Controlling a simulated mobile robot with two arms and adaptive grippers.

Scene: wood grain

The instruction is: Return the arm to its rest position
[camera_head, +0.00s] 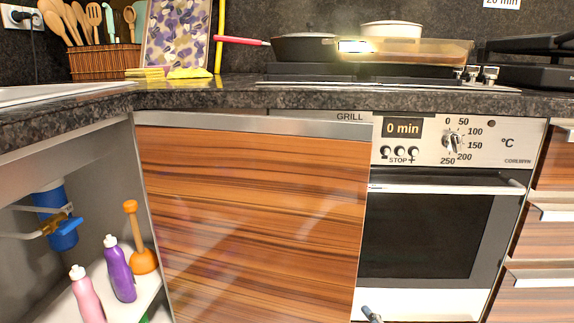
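Neither of my grippers can be made out in the head camera view. A small dark blue-grey piece (371,314) shows at the bottom edge in front of the oven's lower panel; too little of it shows to tell what it is. No arm comes in from the left or the right side of the picture.
A dark stone counter (200,96) runs across, with a pan (300,47) and a glass dish (420,50) on the hob. Below are a wood-grain front (250,210) and a closed oven (430,240). The left cabinet is open, holding a purple bottle (119,272), a pink bottle (87,298) and a plunger (141,250).

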